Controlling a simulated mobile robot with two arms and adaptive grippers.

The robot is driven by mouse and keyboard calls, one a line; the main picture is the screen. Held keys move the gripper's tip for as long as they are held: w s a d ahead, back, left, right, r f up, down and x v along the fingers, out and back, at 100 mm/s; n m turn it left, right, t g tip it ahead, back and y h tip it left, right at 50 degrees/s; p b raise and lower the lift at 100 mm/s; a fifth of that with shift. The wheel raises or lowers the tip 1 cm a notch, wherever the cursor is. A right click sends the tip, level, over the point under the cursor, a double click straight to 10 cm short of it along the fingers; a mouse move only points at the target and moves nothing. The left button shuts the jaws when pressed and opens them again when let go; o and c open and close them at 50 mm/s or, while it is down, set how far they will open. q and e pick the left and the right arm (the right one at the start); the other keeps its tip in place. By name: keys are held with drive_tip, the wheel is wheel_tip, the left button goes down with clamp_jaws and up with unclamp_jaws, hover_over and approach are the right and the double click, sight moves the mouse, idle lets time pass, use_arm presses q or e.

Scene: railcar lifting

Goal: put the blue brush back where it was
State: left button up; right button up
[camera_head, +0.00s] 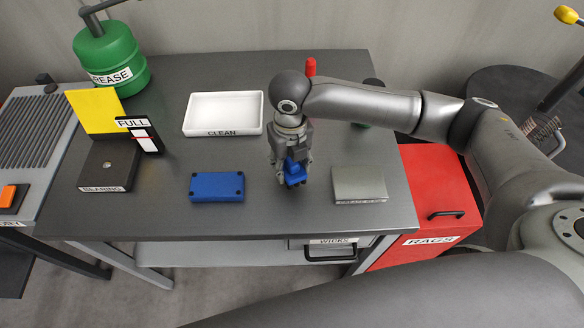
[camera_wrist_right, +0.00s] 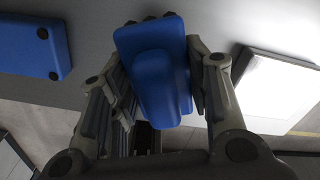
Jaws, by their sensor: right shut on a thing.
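The blue brush (camera_head: 295,172) is held by my right gripper (camera_head: 292,163) over the front middle of the dark table (camera_head: 262,216). In the right wrist view the brush (camera_wrist_right: 158,75) sits between the two fingers, which press on its sides. Dark bristles show at its far end. In the head view the fingers hide part of the brush, and I cannot tell whether it touches the tabletop. A flat blue block (camera_head: 217,186) with dark corner dots lies to its left; it also shows in the right wrist view (camera_wrist_right: 30,45). My left gripper is not in view.
A grey metal plate (camera_head: 358,184) lies right of the brush. A white CLEAN tray (camera_head: 223,112) is behind. The BEARING block (camera_head: 108,166), FULL gauge (camera_head: 143,137) and green GREASE can (camera_head: 110,57) stand left. A red RAGS bin (camera_head: 436,200) is at the right.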

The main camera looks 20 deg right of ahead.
sight(292, 172)
drive_tip(key=f, duration=0.1)
drive_tip(key=f+p, duration=0.1)
drive_tip(key=f, duration=0.1)
drive_tip(key=shift+w+d+f, duration=0.1)
drive_tip(key=shift+w+d, duration=0.05)
drive_tip(key=shift+d, duration=0.15)
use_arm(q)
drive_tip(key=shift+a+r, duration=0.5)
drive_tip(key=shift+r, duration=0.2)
use_arm(e)
drive_tip(key=shift+f, duration=0.3)
drive_tip(key=shift+f, duration=0.15)
drive_tip(key=o, duration=1.1)
wheel_tip(292, 172, up, 11)
drive_tip(key=shift+b, duration=1)
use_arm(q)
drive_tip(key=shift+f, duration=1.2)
use_arm(e)
drive_tip(key=shift+r, duration=0.7)
